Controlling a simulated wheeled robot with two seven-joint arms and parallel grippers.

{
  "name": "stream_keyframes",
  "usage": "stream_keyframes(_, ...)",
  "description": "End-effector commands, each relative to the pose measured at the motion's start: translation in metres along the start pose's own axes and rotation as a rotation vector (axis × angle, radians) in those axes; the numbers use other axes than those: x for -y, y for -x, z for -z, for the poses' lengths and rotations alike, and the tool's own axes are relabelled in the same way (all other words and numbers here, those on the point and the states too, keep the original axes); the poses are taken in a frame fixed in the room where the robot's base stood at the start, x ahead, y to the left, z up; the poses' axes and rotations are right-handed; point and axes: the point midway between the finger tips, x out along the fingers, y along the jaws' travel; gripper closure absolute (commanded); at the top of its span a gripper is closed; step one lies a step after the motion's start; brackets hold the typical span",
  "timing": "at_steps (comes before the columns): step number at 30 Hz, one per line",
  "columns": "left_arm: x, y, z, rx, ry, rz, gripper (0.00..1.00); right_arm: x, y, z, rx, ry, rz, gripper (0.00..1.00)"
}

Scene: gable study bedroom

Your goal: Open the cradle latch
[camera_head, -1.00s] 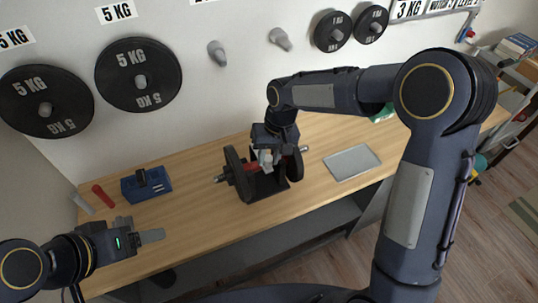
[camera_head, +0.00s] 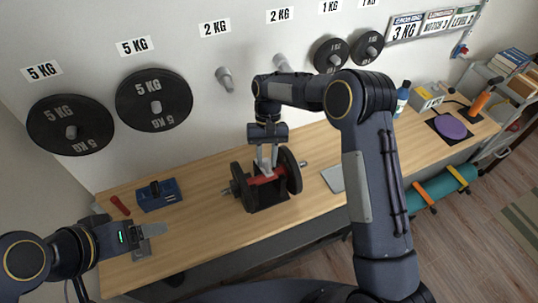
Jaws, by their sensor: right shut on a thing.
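A dumbbell with dark round plates (camera_head: 291,170) rests across a dark cradle (camera_head: 268,198) on the wooden bench. A red part (camera_head: 262,179) lies over the middle of the cradle, between the plates; it looks like the latch, but is too small to tell it from the dumbbell's handle. My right gripper (camera_head: 267,167) points down from above with its fingertips at this red part and is shut on it. The fingers partly hide it. My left gripper (camera_head: 150,238) is at the bench's front left, away from the cradle; its finger gap is unclear.
A blue tool box (camera_head: 157,197) and a red-handled tool (camera_head: 120,205) lie at the bench's left. A grey plate (camera_head: 333,179) lies right of the cradle, partly behind my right arm. Weight plates (camera_head: 153,82) hang on the wall. Bare bench lies left of the cradle.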

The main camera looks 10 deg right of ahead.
Motion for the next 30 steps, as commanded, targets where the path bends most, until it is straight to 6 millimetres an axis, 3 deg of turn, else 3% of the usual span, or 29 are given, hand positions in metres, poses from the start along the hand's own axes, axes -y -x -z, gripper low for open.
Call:
stream_keyframes(1, -0.004, 0.008, 0.004, 0.0, 0.0, 0.0, 0.25, 0.002, 0.007, 0.001, 0.026, -0.006, -0.005, 1.0)
stream_keyframes(9, -0.008, 0.018, 0.009, 0.0, 0.0, 0.0, 0.25, 0.005, 0.015, 0.009, 0.136, -0.027, -0.028, 1.0)
stream_keyframes(27, -0.009, 0.02, 0.01, 0.0, 0.0, 0.0, 0.25, 0.006, 0.018, 0.012, 0.175, -0.036, -0.035, 1.0)
stream_keyframes(30, -0.009, 0.019, 0.01, 0.004, -0.007, 0.001, 0.37, 0.005, 0.018, 0.012, 0.175, -0.036, -0.035, 1.0)
